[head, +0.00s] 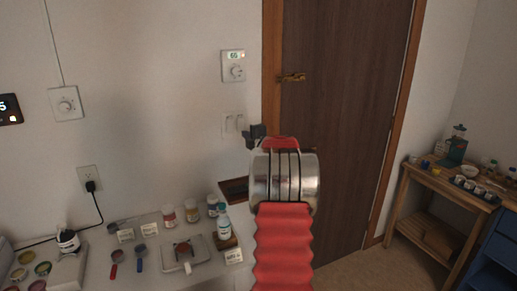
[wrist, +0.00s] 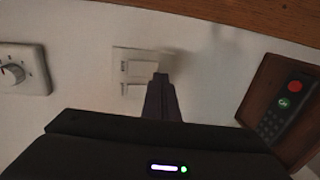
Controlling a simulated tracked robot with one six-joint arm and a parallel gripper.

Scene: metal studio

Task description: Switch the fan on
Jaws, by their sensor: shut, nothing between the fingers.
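No fan shows in either view. A white double switch plate (head: 232,124) is on the wall left of the door; in the wrist view the switch plate (wrist: 128,68) lies just beyond my fingertips. Above it is a dial with a lit display (head: 234,66). Another round dial (head: 66,103) with a cord running up is at the far left. My gripper (head: 254,132) is shut and empty, close beside the switch plate. In the wrist view my gripper (wrist: 160,77) overlaps the plate's edge; I cannot tell whether it touches. A remote (wrist: 278,118) lies in a wooden holder.
The wooden holder (head: 234,189) is on the wall below the switches. A counter (head: 203,262) with jars, a bottle and spoons runs below. A brown door (head: 340,110) stands right, with a wooden table (head: 443,185) beyond. An outlet (head: 90,178) holds a plug.

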